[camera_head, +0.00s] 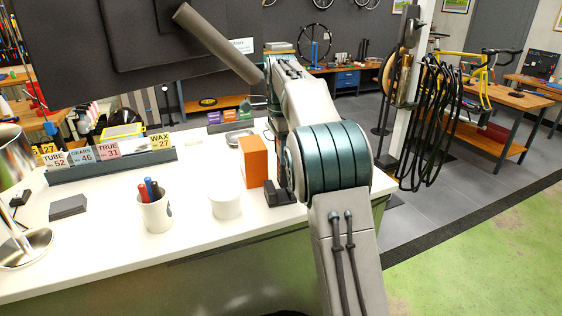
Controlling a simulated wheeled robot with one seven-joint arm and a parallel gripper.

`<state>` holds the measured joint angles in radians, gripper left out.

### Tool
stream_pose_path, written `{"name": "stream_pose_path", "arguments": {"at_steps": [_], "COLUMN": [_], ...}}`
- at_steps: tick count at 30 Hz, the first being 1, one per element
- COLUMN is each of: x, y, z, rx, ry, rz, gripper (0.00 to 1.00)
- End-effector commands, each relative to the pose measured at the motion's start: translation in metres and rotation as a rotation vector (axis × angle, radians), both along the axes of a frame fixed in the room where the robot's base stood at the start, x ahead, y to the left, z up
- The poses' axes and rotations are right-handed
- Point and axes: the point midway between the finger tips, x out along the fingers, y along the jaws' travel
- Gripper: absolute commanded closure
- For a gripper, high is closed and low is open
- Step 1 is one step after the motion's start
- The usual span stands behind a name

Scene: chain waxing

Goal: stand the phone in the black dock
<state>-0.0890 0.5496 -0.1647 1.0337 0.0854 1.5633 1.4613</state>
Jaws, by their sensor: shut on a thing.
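A low black stand (280,192), which looks like the dock, sits on the white worktop beside an orange upright box. My arm's elbow covers part of the view just to its right. I cannot make out the phone. My arm reaches up from the bottom and away over the worktop. Its far end is hidden behind its own links, so my gripper and anything in it do not show.
The orange box (253,161) stands close left of the stand. A white tub (226,205), a pen mug (155,212), a dark flat stack (68,207) and a lamp (22,245) occupy the white worktop (105,240). A grey tube (217,44) hangs above.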

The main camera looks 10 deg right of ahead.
Motion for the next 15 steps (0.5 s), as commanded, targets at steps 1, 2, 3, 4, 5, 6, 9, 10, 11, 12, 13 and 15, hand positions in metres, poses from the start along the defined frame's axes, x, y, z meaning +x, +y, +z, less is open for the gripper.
{"name": "stream_pose_path", "arguments": {"at_steps": [1,2,3,4,5,6,9,10,11,12,13,15], "x": [-0.001,-0.001,-0.001,-0.001,-0.001,-0.001,-0.001,-0.001,-0.001,0.000,0.000,0.000], "y": [0.000,0.001,0.001,0.001,0.001,0.001,0.001,0.001,0.001,0.001,0.001,0.001], "z": [-0.006,-0.010,-0.016,-0.020,-0.023,-0.028,-0.035,-0.035,-0.036,-0.036,-0.036,-0.036], "rx": [0.001,0.001,0.001,0.001,0.001,0.000,0.000,0.000,0.000,0.000,0.000,0.000], "ry": [0.003,0.004,0.004,0.004,0.004,0.004,0.002,0.002,0.001,0.000,0.000,0.001], "rz": [0.001,0.001,0.001,0.001,0.001,0.001,0.001,0.001,0.001,0.001,0.001,0.001], "gripper": [0.86,0.86,0.86,0.86,0.86,0.86,0.86,0.86,0.86,0.86,0.86,0.86]}}
